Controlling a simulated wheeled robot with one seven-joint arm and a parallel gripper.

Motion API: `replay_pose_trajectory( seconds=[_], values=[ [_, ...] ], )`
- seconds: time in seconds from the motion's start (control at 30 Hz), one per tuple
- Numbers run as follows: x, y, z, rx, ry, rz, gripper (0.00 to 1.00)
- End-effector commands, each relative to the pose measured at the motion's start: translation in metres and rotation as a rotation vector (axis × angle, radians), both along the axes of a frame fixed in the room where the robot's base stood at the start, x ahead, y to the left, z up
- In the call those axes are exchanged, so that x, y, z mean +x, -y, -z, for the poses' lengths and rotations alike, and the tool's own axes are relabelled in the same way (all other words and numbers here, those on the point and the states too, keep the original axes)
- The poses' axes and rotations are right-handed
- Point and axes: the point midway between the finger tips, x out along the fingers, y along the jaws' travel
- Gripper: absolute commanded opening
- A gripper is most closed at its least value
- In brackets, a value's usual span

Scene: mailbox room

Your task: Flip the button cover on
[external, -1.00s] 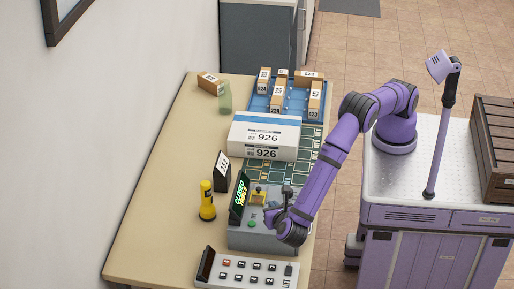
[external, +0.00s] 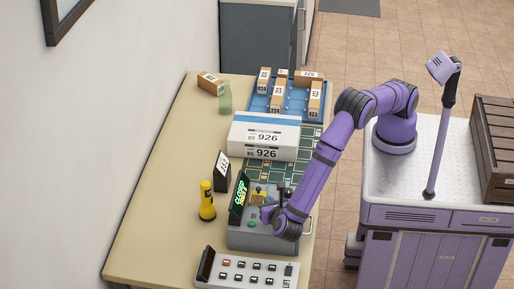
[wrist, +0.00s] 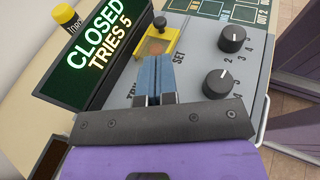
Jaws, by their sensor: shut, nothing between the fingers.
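The button cover (wrist: 169,36) is a yellow-framed piece with an amber window, on the grey control box (external: 258,240). In the external view the yellow cover (external: 258,194) is small, and I cannot tell its exact tilt. My gripper (wrist: 153,60) is shut and empty, its two blue fingers pressed together. Its tips overlap the lower edge of the cover in the wrist view; I cannot tell whether they touch it. In the external view my gripper (external: 267,211) is over the box, just below the cover. A green button (external: 252,224) shows on the box there.
A display (wrist: 92,50) reading "CLOSED TRIES 5" stands at the box's left. Two black dials (wrist: 232,39) sit right of the fingers. A black-knobbed lever (wrist: 160,21) rises beyond the cover. A yellow flashlight (external: 207,200) and a white button panel (external: 247,270) are nearby.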

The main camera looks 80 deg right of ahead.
Motion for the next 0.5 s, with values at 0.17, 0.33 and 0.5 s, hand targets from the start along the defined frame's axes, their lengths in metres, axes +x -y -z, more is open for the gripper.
replay_pose_trajectory(
  seconds=[0.17, 0.33, 0.5],
  values=[
    [0.015, 0.029, 0.008, -0.001, -0.002, 0.003, 0.0],
    [0.026, 0.051, 0.014, -0.001, -0.002, 0.003, 0.0],
    [0.032, 0.063, 0.018, 0.0, -0.002, 0.002, 0.0]
  ],
)
